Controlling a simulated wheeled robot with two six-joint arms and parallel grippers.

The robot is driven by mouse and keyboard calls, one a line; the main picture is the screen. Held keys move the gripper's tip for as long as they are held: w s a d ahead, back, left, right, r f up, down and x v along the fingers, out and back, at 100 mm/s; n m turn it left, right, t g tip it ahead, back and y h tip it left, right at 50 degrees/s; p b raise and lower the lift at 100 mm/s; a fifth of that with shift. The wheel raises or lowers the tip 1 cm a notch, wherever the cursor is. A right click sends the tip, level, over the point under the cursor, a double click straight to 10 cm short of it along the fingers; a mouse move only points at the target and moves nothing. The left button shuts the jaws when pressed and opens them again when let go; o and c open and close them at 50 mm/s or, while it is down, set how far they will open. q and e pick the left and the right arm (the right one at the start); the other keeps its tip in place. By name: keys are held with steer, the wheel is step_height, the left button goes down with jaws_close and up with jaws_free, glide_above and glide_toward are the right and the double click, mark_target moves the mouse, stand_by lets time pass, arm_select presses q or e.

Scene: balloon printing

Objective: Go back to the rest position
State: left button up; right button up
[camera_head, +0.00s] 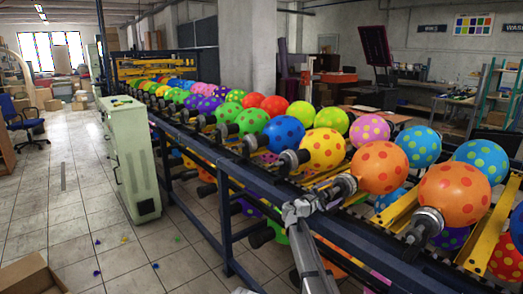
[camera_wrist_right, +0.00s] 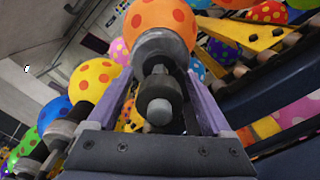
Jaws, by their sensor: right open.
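A rack (camera_head: 255,178) carries several rows of dotted balloons on dark spindle holders. My right gripper (camera_head: 325,194) is at the rack's near side, in front of an orange balloon with red dots (camera_head: 380,167). In the right wrist view the gripper (camera_wrist_right: 158,90) is open. Its two fingers stand on either side of the dark holder (camera_wrist_right: 160,85) of an orange dotted balloon (camera_wrist_right: 160,18). Gaps show beside the holder; contact cannot be told. My left gripper is not in view.
A pale green cabinet (camera_head: 130,155) stands left of the rack. An open cardboard box (camera_head: 30,277) is at the lower left, and a blue chair (camera_head: 22,118) is farther back. Small coloured bits lie on the tiled floor (camera_head: 75,215), which is otherwise largely clear.

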steer(key=n, duration=0.6)
steer(key=shift+n, duration=0.3)
steer(key=shift+s+a, duration=0.1)
